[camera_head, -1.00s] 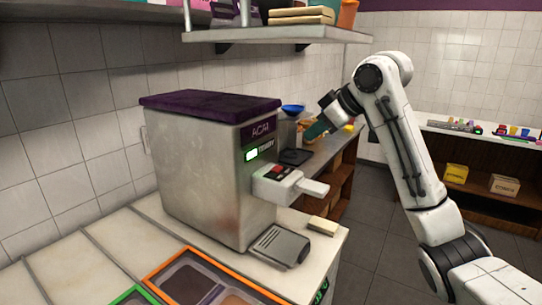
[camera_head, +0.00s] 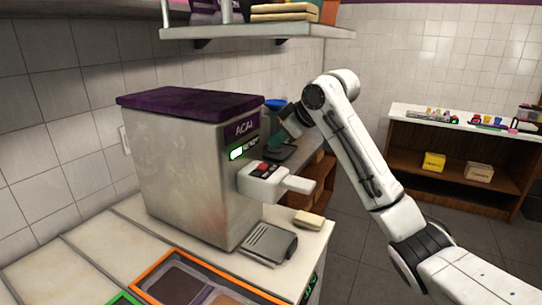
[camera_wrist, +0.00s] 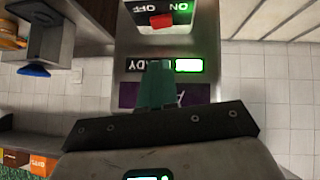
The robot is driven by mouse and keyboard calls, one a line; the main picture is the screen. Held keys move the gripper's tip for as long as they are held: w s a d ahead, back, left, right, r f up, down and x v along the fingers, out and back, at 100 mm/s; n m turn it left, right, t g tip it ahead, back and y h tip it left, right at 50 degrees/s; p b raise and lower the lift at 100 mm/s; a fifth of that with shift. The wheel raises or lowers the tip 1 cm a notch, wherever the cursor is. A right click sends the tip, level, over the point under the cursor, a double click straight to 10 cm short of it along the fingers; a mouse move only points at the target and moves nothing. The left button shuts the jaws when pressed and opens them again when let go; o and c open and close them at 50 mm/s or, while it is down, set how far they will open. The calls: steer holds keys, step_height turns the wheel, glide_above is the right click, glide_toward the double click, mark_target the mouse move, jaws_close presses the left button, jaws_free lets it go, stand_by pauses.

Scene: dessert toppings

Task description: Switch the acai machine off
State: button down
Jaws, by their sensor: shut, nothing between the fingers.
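The acai machine (camera_head: 185,175) is a grey metal box with a purple top on the counter at the left. Its front has a lit green display (camera_head: 237,154) and a white dispensing block with a red switch (camera_head: 262,168). In the wrist view the panel appears upside down: the red switch (camera_wrist: 162,20) is beside an ON/OFF label, and the READY display (camera_wrist: 188,66) glows green. My gripper (camera_head: 274,141) is shut and empty, with teal fingers (camera_wrist: 156,84) in front of the panel; contact is not clear.
Orange-rimmed topping trays (camera_head: 150,272) are at the front. A metal shelf (camera_head: 250,32) hangs above. A wooden shelf unit (camera_head: 455,150) stands at the back right, with open floor before it.

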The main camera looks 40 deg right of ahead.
mark_target(263, 164)
steer(key=x, duration=0.3)
steer(key=shift+w+f+p, duration=0.1)
steer(key=shift+w+p, duration=0.1)
steer(key=shift+p, duration=0.1)
steer(key=f, duration=0.2)
steer(key=shift+w+d+f, duration=0.1)
steer(key=shift+d+f, duration=0.15)
steer(key=shift+f+p, duration=0.4)
steer(key=shift+f, duration=0.4)
steer(key=shift+d, duration=0.1)
steer(key=shift+w+p, duration=0.1)
steer(key=shift+p, duration=0.2)
